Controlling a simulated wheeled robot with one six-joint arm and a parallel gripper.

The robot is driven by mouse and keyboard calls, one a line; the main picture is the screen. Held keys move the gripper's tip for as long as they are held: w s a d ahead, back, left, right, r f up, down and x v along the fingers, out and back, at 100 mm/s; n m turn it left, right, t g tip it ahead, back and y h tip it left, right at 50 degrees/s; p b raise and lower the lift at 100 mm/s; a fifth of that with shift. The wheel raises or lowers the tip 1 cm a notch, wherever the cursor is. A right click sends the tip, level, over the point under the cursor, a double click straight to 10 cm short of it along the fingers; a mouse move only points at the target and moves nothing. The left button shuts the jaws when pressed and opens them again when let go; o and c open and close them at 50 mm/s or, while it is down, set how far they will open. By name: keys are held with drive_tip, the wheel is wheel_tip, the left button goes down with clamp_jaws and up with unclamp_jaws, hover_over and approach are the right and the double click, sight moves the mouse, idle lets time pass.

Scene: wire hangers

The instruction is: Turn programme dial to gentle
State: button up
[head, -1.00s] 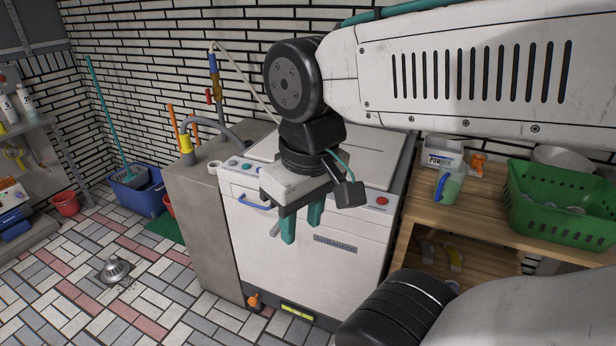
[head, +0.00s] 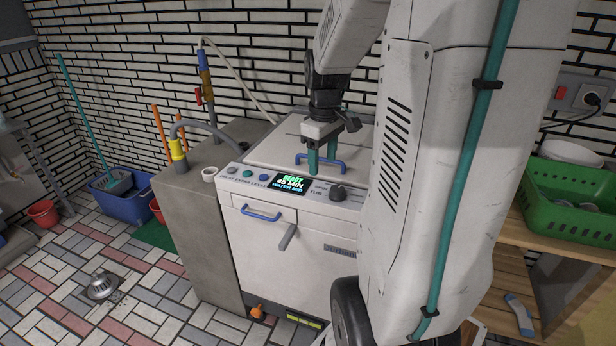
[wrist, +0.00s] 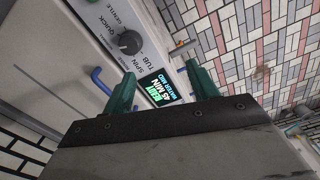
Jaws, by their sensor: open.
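The programme dial (head: 338,192) is a round black knob on the grey control panel of a white washing machine (head: 290,240), right of the lit display (head: 291,184). It also shows in the wrist view (wrist: 130,42), with labels TUB, SPIN, QUICK and GENTLE around it. I cannot tell clearly which label its pointer faces. My gripper (head: 321,160) has teal fingers, open and empty, pointing down above the machine top, behind the dial and apart from it. In the wrist view the display lies between the fingers (wrist: 162,72).
A blue lid handle (head: 343,166) stands close to my fingers. A blue drawer handle (head: 262,214) and a grey lever (head: 288,238) are on the machine's front. Small round buttons (head: 248,174) sit left of the display. A green basket (head: 565,200) stands on the right.

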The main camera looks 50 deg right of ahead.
hover_over(338, 189)
wheel_tip(338, 189, down, 4)
drive_tip(key=shift+r, duration=0.25)
drive_tip(key=shift+d+f, duration=0.1)
drive_tip(key=shift+f, duration=0.25)
wheel_tip(338, 189, down, 7)
drive_tip(key=shift+c, duration=0.3)
drive_tip(key=c, duration=0.9)
